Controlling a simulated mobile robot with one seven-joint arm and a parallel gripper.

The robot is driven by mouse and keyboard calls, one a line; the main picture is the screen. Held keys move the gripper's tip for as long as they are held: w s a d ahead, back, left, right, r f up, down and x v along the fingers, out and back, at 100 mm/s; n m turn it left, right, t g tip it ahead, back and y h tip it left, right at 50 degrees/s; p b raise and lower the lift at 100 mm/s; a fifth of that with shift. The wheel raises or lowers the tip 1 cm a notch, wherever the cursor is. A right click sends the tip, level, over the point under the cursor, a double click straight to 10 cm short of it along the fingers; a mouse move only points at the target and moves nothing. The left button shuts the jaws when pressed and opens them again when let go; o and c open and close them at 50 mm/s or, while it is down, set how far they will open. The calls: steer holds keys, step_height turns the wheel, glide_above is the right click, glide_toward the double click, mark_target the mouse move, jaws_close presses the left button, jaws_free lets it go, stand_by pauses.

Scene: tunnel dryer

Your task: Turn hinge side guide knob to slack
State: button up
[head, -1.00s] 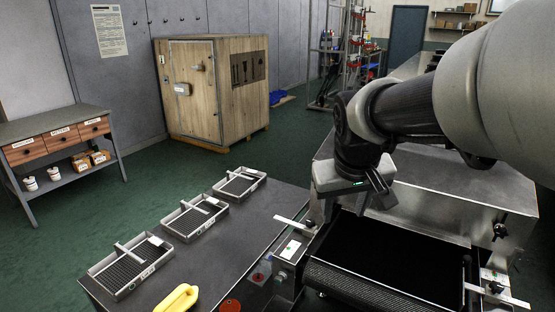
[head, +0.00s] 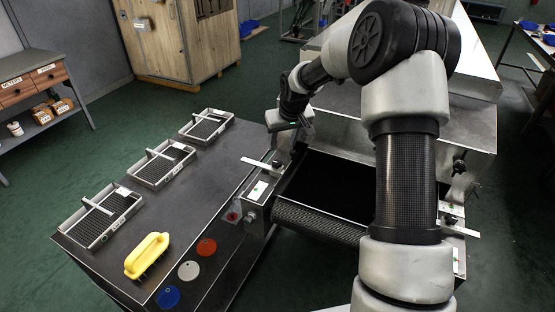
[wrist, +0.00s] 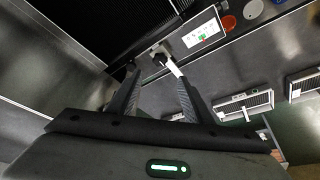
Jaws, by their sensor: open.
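A dark side guide knob (wrist: 159,58) on a metal bracket shows in the wrist view, ahead of and between the fingertips of my open gripper (wrist: 157,78). The fingers look apart from it and hold nothing. A pale bar (wrist: 174,69) runs from the knob toward the right finger. In the head view this guide (head: 262,164) is on the left side of the dryer mouth, and my gripper (head: 304,124) is above and behind it. A second guide knob (head: 450,220) is on the right side. I cannot read which side is the hinge side.
A white plate with a green mark (head: 258,191) sits beside the left guide. The dark belt (head: 335,185) lies between the guides. The table at left holds several trays (head: 162,165), a yellow-handled brush (head: 147,254) and coloured discs (head: 206,247).

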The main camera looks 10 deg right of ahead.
mark_target(277, 163)
steer(key=x, duration=1.2)
steer(key=shift+w+f, duration=0.1)
steer(key=shift+f, duration=0.05)
steer(key=c, duration=1.1)
